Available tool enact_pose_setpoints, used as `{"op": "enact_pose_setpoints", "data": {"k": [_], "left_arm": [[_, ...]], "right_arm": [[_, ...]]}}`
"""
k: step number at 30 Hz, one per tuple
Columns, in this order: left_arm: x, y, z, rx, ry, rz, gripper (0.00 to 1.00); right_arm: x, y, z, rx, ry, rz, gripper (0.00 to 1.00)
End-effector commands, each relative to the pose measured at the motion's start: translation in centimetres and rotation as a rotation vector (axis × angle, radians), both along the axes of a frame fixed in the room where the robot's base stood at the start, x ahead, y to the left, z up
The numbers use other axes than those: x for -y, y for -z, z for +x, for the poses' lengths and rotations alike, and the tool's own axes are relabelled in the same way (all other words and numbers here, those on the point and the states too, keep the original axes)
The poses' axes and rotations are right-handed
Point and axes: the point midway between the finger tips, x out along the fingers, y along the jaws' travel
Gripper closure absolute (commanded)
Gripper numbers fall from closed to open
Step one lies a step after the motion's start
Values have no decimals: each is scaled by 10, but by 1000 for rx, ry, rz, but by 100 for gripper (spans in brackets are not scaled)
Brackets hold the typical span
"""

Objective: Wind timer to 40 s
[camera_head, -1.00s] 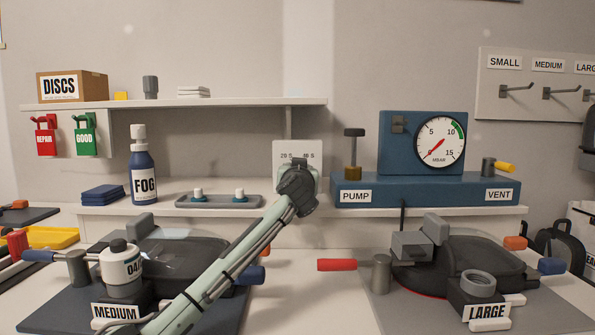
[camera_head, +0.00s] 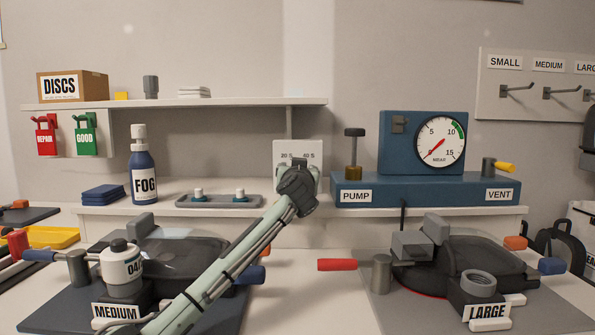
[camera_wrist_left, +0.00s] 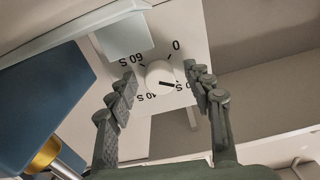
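The timer is a white panel (camera_head: 298,148) on the back wall, with "20 S" and "40 S" labels showing above my gripper. In the left wrist view it has a round white knob (camera_wrist_left: 159,74) with a dark pointer mark, ringed by 0, 60 S, 40 S and a partly hidden 20 S. The mark appears to point near the 20 S label. My left gripper (camera_wrist_left: 161,78) is open, its fingers on either side of the knob with gaps showing. In the head view this gripper (camera_head: 297,180) covers the knob. My right gripper is not in view.
The blue pump box (camera_head: 425,190) stands right of the timer, with a gauge (camera_head: 440,141). A grey tray (camera_head: 218,201) and a FOG bottle (camera_head: 143,172) stand to the left. A shelf (camera_head: 240,103) runs above. Two dark machines stand on the bench below.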

Motion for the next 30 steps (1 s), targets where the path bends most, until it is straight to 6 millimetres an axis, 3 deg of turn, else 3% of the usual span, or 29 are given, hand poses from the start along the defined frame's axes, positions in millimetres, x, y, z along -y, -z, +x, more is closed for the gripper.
{"op": "enact_pose_setpoints", "data": {"k": [8,21,30], "left_arm": [[1,0,-9,1,2,0,49],[0,1,-92,0,2,-2,49],[0,0,-120,0,-1,0,49]], "right_arm": [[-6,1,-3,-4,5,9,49],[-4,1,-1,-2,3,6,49],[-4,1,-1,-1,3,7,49]]}}
